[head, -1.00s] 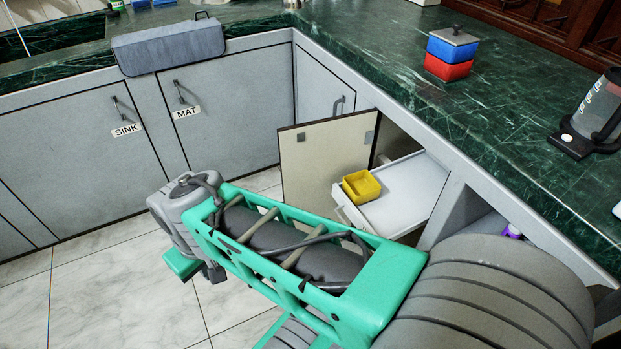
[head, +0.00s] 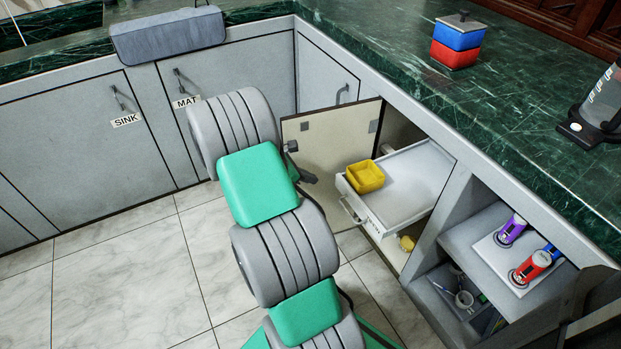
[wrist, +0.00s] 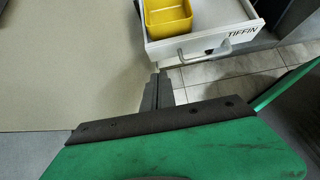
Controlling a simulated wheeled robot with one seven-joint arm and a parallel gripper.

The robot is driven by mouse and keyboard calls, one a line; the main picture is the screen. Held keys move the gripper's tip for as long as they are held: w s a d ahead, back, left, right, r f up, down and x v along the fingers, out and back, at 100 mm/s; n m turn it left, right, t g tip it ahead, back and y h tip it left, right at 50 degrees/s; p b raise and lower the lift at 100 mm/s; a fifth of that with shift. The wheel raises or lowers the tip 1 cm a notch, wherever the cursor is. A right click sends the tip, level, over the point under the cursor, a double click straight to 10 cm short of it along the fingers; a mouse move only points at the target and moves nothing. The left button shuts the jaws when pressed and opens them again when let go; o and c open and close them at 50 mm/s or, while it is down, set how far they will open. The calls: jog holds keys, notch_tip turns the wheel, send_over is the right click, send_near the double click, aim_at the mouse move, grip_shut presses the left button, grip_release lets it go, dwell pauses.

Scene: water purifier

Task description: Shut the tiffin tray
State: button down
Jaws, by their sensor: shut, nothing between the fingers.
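The tiffin tray (head: 412,182) is a white pull-out tray, slid out of the cabinet under the counter. A yellow open box (head: 364,177) sits at its front left corner. In the wrist view, the tray front (wrist: 205,45) bears the label TIFFIN and a metal bar handle (wrist: 205,53). The yellow box (wrist: 168,22) stands behind that front. My gripper (wrist: 157,82) is shut and empty, with its fingertips just below the left end of the tray front in the picture. I cannot tell whether they touch it. In the head view my arm mostly hides the gripper.
An open cabinet door (head: 325,140) stands left of the tray. A blue and red stacked box (head: 457,43) is on the green counter. Right of the tray, open shelves hold purple and red cylinders (head: 530,266). A yellow object (head: 407,243) shows below the tray. Floor at left is clear.

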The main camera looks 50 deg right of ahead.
aim_at(340, 181)
jog(key=b+x, duration=0.1)
jog(key=x, duration=0.2)
jog(key=d+r+b+x, duration=0.1)
jog(key=x, duration=0.2)
jog(key=b+x, duration=0.1)
jog(key=x, duration=0.2)
jog(key=shift+s+d+r+b, duration=0.25)
jog(key=shift+s+b, duration=0.05)
jog(key=shift+s, duration=0.05)
jog(key=shift+d+r, duration=0.15)
jog(key=shift+d, duration=0.1)
